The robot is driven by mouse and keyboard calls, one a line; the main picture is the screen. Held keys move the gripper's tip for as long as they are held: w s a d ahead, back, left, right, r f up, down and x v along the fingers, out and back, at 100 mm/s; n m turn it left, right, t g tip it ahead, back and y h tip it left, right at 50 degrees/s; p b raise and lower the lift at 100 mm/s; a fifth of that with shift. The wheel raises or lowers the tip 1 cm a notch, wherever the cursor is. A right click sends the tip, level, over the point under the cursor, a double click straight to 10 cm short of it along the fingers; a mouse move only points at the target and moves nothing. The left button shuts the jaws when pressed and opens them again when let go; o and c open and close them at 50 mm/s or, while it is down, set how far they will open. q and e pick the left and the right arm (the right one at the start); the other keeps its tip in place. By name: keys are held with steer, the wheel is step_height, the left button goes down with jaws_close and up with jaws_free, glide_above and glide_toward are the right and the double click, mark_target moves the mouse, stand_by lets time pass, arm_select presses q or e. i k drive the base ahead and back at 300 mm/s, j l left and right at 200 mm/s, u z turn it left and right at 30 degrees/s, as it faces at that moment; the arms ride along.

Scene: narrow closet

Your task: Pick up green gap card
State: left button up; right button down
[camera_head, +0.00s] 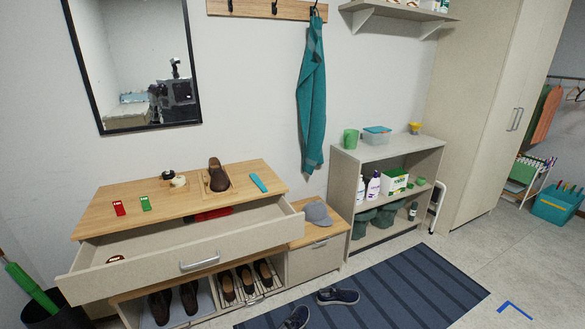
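Neither of my grippers shows directly in the head view. Part of my body appears only as a dark reflection in the wall mirror (130,60), where the gripper state cannot be made out.
The cabinet's drawer (185,262) stands pulled open below the top. A brown shoe (217,176), a teal item (259,183) and small jars share the top. Shoes (338,296) lie on the striped rug (390,290). Floor at right is mostly clear.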

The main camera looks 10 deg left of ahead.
mark_target(144, 200)
steer(key=u, duration=1.35)
